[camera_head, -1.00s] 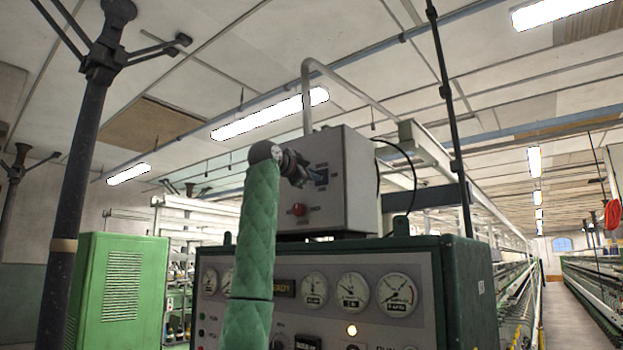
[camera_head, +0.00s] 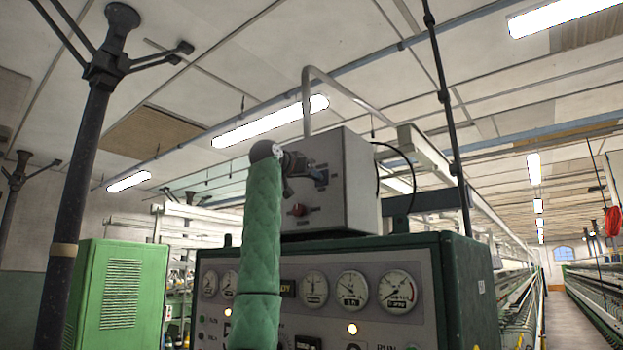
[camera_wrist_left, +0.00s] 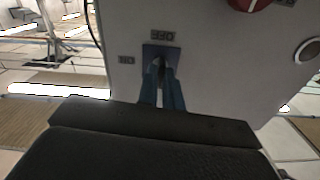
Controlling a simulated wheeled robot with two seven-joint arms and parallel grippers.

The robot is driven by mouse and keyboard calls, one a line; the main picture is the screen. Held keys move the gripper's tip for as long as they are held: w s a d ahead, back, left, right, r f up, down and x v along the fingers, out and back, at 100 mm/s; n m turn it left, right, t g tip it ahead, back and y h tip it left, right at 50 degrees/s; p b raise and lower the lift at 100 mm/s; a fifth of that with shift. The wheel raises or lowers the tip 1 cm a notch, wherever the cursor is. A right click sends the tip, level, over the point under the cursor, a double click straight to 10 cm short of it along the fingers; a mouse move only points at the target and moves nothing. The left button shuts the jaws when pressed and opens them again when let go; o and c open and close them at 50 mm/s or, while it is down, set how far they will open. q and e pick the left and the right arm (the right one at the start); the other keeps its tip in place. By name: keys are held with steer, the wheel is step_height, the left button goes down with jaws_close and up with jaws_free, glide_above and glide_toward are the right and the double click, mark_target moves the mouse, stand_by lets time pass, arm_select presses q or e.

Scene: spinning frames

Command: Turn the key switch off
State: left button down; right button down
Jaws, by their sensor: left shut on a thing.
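A grey control box (camera_head: 346,185) stands on top of a green machine cabinet. The key switch (camera_head: 325,176) is on its front face, on a small blue plate. The plate (camera_wrist_left: 174,52) also shows in the left wrist view, with small blurred labels beside it. My left gripper (camera_head: 318,176) reaches it from the left, its fingers at the plate. In the left wrist view the two blue fingers (camera_wrist_left: 162,84) are shut on the dark key (camera_wrist_left: 160,64). The fingers hide most of the key, so its exact angle is hard to tell. My right gripper is not in view.
A red knob (camera_head: 299,210) sits on the box below the key switch. The green cabinet (camera_head: 462,290) carries several gauges and a lit lamp (camera_head: 352,329). A dark post (camera_head: 75,220) and a green locker (camera_head: 118,290) stand at left. An aisle (camera_head: 572,320) is open at right.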

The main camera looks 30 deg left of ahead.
arm_select(q)
steer(key=shift+n, duration=0.8)
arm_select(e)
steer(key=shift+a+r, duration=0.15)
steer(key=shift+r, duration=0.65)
arm_select(q)
steer(key=c, duration=1.6)
jaws_free()
steer(key=shift+w, duration=0.1)
steer(key=shift+o, duration=0.2)
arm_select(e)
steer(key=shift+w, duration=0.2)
arm_select(q)
steer(key=shift+b, duration=0.3)
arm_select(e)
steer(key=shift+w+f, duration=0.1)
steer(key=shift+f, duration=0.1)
